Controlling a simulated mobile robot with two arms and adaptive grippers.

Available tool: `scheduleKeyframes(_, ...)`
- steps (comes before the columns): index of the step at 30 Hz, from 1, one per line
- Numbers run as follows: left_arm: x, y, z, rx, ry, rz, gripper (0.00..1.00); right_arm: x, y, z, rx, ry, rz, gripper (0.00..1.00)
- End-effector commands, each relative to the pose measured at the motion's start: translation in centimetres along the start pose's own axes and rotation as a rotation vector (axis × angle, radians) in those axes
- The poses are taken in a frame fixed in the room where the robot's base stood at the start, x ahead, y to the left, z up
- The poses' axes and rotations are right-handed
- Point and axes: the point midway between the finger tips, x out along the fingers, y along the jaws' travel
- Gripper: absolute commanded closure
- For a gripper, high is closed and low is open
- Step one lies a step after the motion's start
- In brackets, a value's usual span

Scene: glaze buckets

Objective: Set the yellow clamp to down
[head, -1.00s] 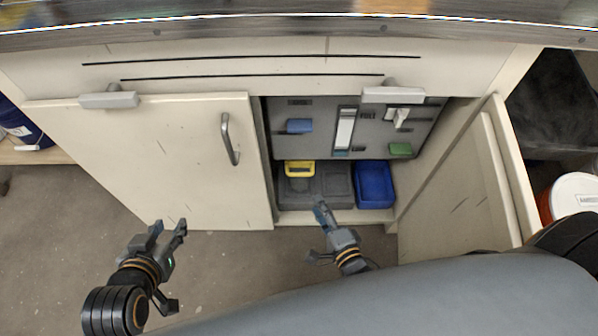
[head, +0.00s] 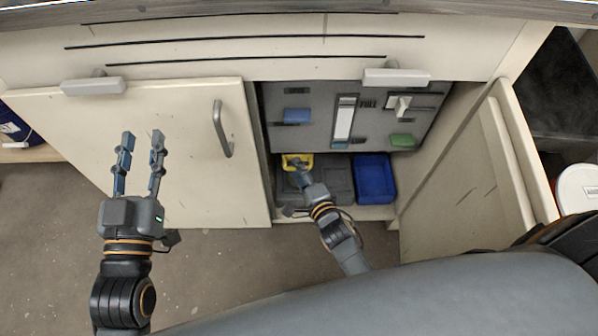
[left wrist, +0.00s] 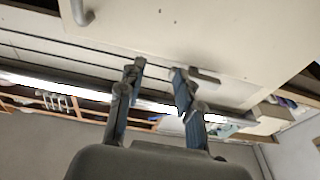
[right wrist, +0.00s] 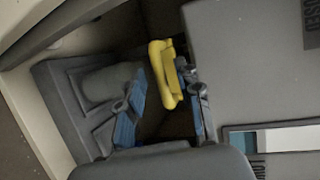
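The yellow clamp (head: 297,161) is a loop-shaped handle at the lower left of the grey panel inside the open cabinet. In the right wrist view the yellow clamp (right wrist: 162,72) stands out from the panel, ahead of my fingers. My right gripper (head: 299,166) reaches into the cabinet at the clamp and partly covers it. In the right wrist view my right gripper (right wrist: 172,95) is open, with the clamp's near end between or just beyond the fingertips; contact cannot be told. My left gripper (head: 140,138) is open and empty in front of the closed cabinet door.
The grey panel (head: 280,95) also carries a blue handle (head: 297,116), a green handle (head: 402,140) and a white switch (head: 398,106). A blue bin (head: 374,180) and a grey box (head: 338,172) sit below. The open door (head: 465,170) bounds the right side.

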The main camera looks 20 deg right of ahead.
Motion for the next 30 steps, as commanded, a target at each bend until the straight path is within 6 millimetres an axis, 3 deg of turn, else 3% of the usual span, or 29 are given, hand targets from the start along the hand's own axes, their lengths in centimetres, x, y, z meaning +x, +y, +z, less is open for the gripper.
scheduleKeyframes(8,0.0,0.0,-0.2,0.0,0.011,0.001,0.65,0.1,-0.1,0.0,0.0,0.0,-0.001,0.65)
scheduleKeyframes(14,0.0,0.0,-0.2,0.0,0.01,0.0,0.65,0.1,-0.1,0.0,0.0,0.0,-0.001,1.0)
scheduleKeyframes(24,0.0,0.0,-0.1,0.0,0.013,0.0,0.65,0.2,0.2,0.0,0.0,-0.001,-0.001,1.0)
scheduleKeyframes(30,-0.2,0.5,-3.4,-0.008,0.209,0.012,0.65,0.6,2.0,-0.1,-0.001,-0.002,0.0,1.0)
